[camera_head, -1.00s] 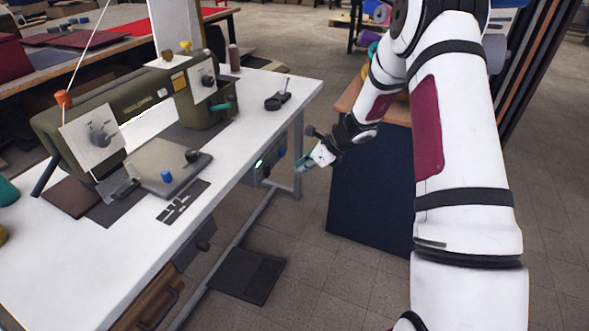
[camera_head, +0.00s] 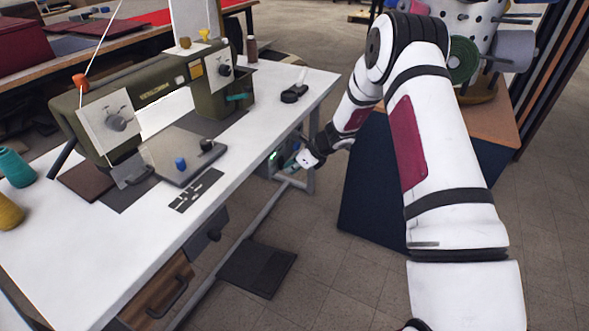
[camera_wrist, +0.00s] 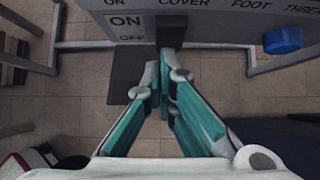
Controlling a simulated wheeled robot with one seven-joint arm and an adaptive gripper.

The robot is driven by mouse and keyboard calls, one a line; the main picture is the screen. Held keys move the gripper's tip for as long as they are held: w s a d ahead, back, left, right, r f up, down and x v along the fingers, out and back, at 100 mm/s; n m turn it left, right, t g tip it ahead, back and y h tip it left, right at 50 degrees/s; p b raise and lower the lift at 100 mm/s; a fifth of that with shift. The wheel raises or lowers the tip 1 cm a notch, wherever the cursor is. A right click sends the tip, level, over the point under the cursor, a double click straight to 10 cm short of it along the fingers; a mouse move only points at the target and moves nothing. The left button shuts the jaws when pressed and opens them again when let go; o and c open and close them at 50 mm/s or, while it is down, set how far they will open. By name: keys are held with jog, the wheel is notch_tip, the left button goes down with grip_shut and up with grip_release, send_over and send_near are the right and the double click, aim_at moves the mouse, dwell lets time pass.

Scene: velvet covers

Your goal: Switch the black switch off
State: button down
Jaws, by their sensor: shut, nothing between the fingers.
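In the wrist view, a dark block that looks like the black switch (camera_wrist: 171,32) stands out from a grey box (camera_wrist: 225,27), right of a white ON/OFF label (camera_wrist: 126,27). My gripper (camera_wrist: 162,62) has teal fingers with pale tips, closed together and empty. The tips lie just below the switch in that view; I cannot tell whether they touch it. In the head view, my gripper (camera_head: 293,160) is beside the box under the table's right edge, where a green light (camera_head: 273,156) glows. The switch itself cannot be made out there.
A blue knob (camera_wrist: 283,40) sits right of the switch. The white table (camera_head: 80,255) carries a green sewing machine (camera_head: 150,95). Table legs flank the box, and a dark pedal (camera_head: 257,268) lies on the floor. A dark blue panel (camera_head: 372,190) stands right of my gripper.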

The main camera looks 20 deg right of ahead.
jog(key=shift+w+a+f+b, duration=0.2)
jog(key=shift+a+f+b, duration=0.05)
jog(key=shift+b, duration=0.15)
jog(key=shift+r, duration=0.1)
jog(key=shift+r+p, duration=0.45)
jog(key=shift+r, duration=0.35)
jog(key=s+d+f+p+v, duration=0.1)
jog(key=f+v, duration=0.1)
jog(key=v, duration=1)
jog(key=shift+s+d+r+p, duration=0.3)
jog(key=shift+s+d+r, duration=0.1)
jog(key=shift+d, duration=0.15)
